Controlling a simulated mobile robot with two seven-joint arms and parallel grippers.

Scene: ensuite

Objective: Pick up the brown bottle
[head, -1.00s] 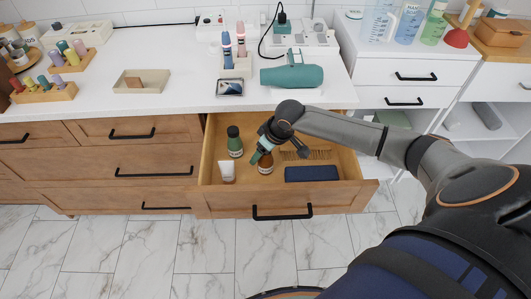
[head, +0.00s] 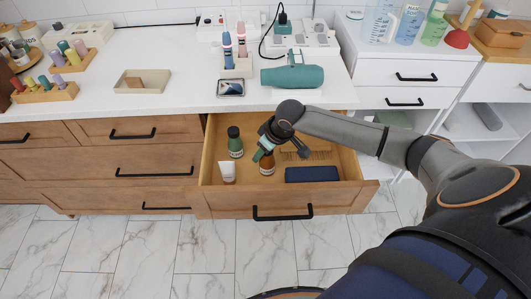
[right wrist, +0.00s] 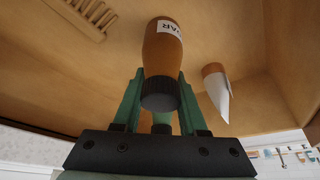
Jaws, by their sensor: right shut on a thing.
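The brown bottle (head: 267,168) with a white label and dark cap stands in the open drawer (head: 330,195). My right gripper (head: 263,153) reaches down into the drawer and is shut on the bottle near its cap. In the right wrist view the bottle (right wrist: 163,50) sits between the green fingers (right wrist: 160,100), its dark cap toward the palm. Whether its base touches the drawer floor is not clear. My left gripper is not in view.
Beside the bottle are a green bottle (head: 235,142) and a white tube (head: 227,172) on the left. A dark blue case (head: 312,174) and a wooden comb (head: 318,155) lie on the right. The counter with a teal hair dryer (head: 292,77) is behind.

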